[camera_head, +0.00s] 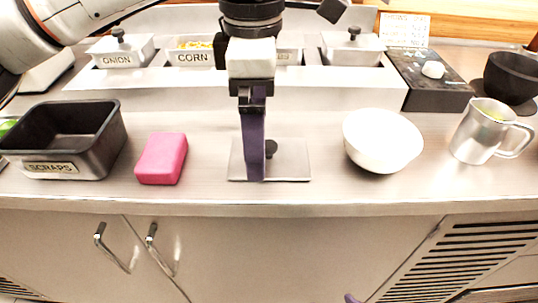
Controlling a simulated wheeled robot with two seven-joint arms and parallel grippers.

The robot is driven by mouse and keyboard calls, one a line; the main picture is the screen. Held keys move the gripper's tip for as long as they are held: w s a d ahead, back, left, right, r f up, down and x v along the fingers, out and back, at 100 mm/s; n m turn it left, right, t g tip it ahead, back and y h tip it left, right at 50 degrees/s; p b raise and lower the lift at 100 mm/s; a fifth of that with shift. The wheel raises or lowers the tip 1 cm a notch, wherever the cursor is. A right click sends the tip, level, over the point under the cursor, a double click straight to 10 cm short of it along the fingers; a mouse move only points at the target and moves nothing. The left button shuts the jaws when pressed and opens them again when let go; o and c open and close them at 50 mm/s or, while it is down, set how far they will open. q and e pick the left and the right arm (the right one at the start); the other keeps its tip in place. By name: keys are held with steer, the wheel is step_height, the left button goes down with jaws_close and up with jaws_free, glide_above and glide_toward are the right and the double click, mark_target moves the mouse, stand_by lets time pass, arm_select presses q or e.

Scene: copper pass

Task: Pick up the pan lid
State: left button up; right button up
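The pan lid (294,167) is a flat, square metal plate with a dark round knob (271,148), lying on the counter near the front edge. My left gripper (254,178) points straight down over the lid, its purple finger crossing the lid's middle just left of the knob. I see the fingers edge-on, one behind the other, so the gap between them is hidden. I cannot tell whether they touch the lid or knob. A small purple tip at the bottom edge appears to be my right gripper (351,298); the rest is out of view.
A dark scraps pan (52,168) and pink sponge (161,158) lie left. A white bowl (383,140) and metal jug (480,130) stand right. Counter beside the lid is clear.

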arm_select(q)
step_height(320, 180, down, 3)
steer(key=shift+w+a+f, duration=0.1)
steer(key=shift+w+f, duration=0.05)
steer(key=shift+f, duration=0.05)
steer(key=shift+r, duration=0.1)
steer(key=c, duration=1.2)
